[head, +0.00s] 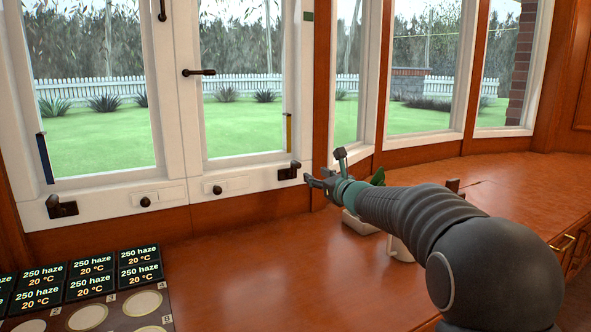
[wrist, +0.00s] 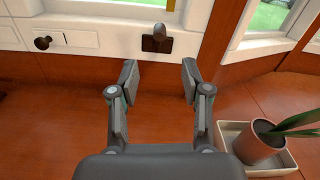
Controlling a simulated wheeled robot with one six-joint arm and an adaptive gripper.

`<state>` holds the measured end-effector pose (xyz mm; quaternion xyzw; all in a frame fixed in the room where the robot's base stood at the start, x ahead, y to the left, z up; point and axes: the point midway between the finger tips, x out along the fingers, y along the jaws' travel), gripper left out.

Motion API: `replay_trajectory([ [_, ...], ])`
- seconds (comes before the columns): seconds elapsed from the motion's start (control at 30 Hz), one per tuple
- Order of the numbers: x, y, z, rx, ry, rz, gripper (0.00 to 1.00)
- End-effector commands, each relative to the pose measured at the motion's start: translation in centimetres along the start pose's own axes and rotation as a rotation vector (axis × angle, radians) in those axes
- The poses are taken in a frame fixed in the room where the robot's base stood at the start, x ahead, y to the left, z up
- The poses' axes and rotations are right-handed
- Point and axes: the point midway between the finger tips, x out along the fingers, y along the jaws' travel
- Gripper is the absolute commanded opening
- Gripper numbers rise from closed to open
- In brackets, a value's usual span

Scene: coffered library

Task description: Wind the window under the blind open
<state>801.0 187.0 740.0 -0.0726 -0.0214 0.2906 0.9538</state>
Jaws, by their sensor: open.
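Two white-framed casement windows show in the head view, a left one (head: 90,100) and a right one (head: 240,95). No blind is visible in either view. A dark winder (head: 289,171) sits on the sill at the right window's lower right corner; it also shows in the wrist view (wrist: 157,40). A similar dark winder (head: 62,207) sits at the left window's lower left corner. My gripper (head: 312,180) is open and empty, just right of the right winder. In the wrist view, the winder lies beyond my open fingertips (wrist: 160,76), apart from them.
A potted plant (wrist: 262,142) in a pale tray (wrist: 228,135) stands right of my gripper. Dark knobs (head: 146,202) (head: 217,190) sit on sill plates. Labelled black tiles (head: 90,265) lie at the lower left. The wooden counter's middle (head: 240,270) is clear.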

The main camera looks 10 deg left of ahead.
Motion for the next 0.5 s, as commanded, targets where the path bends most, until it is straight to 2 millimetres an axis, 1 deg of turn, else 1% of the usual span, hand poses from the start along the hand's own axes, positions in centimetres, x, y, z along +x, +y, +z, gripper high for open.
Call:
replay_trajectory([
  [0.17, 1.8, 0.1, 0.0, -0.010, -0.002, 0.006, 0.48],
  [0.5, 7.5, 0.1, 0.1, -0.007, -0.001, 0.005, 0.48],
])
